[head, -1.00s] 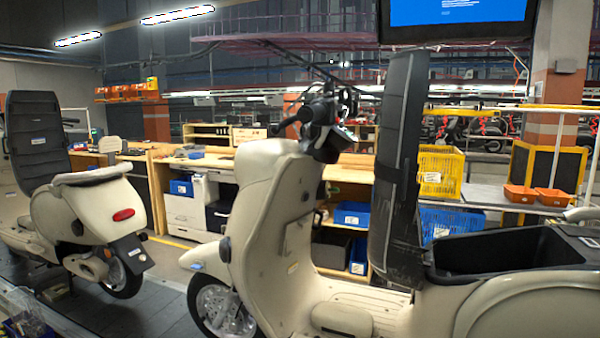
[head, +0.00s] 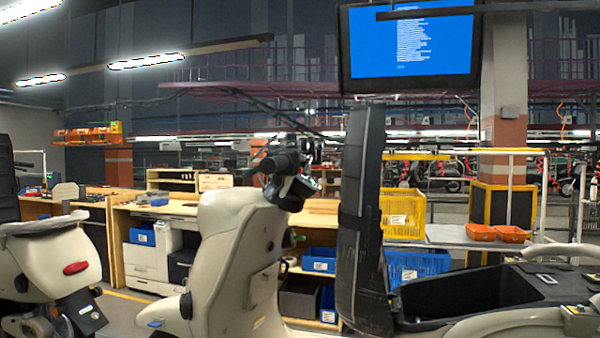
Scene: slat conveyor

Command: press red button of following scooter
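A cream scooter (head: 236,250) stands in the middle and right of the head view, its front to the left. Its dark handlebar area (head: 288,172) is at the top, too small to make out a red button. A tall black padded backrest (head: 360,220) rises behind its footwell, ahead of an open black seat box (head: 470,292). Another cream scooter (head: 52,262) stands at the left edge, its rear toward me, with a red tail light (head: 75,268). Neither of my grippers is in view.
Wooden workbenches (head: 130,205) with blue bins (head: 318,260) stand behind the scooters. A yellow crate (head: 403,213) and orange trays (head: 495,233) are at the right. A blue screen (head: 410,45) hangs above. A strip of floor shows between the two scooters.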

